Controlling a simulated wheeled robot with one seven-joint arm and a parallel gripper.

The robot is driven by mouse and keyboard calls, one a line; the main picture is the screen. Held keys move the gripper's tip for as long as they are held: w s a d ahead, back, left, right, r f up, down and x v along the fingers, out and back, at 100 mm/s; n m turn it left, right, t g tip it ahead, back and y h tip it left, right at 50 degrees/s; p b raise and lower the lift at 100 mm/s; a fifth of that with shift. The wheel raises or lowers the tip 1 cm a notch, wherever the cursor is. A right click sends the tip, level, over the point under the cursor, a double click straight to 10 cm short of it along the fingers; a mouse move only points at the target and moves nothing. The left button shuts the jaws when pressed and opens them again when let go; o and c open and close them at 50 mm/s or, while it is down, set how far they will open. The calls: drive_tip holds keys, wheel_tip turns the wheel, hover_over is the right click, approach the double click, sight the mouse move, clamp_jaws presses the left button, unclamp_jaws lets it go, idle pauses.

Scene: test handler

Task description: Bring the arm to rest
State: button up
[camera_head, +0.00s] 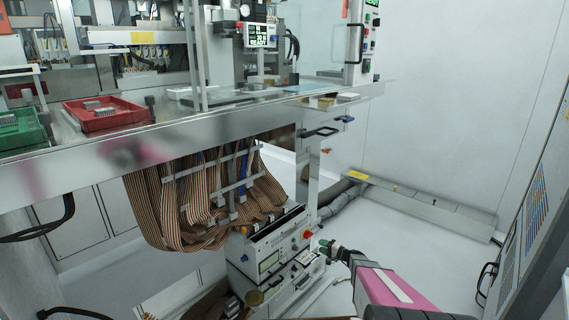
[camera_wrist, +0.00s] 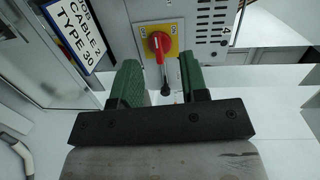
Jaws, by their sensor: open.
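My gripper (camera_head: 328,248) is low in the body camera view, at the end of my pink arm, in front of the floor-standing instrument unit (camera_head: 268,258). In the wrist view, its two green fingers (camera_wrist: 160,78) stand apart with nothing held between them. Beyond the fingertips is a red rotary switch (camera_wrist: 158,42) on a yellow plate, its handle upright. Whether the fingers touch the switch or plate is not clear; a gap seems to show.
A metal bench (camera_head: 250,110) overhangs at the left, with a red tray (camera_head: 128,118) and a green tray (camera_head: 45,132) on it. Striped ribbon cables (camera_head: 150,215) hang below. A grey cabinet (camera_head: 545,200) stands at right. Pale floor (camera_head: 400,235) between is open.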

drive_tip(key=s+a+r+n+g+h, duration=0.25)
drive_tip(key=s+a+r+g, duration=0.2)
drive_tip(key=s, duration=0.35)
drive_tip(key=s+a+r+n+g+h, duration=0.2)
drive_tip(key=s+a+r+n+g, duration=0.25)
drive_tip(key=s, duration=0.45)
drive_tip(key=s+d+r+g+h, duration=0.1)
drive_tip(key=s+d+r+h, duration=0.3)
drive_tip(key=s+r+h, duration=0.4)
drive_tip(key=s+r, duration=0.3)
drive_tip(key=s, duration=0.2)
drive_tip(key=shift+s+r+g+h, duration=0.15)
drive_tip(key=shift+r+g+h, duration=0.15)
drive_tip(key=shift+r+h, duration=0.1)
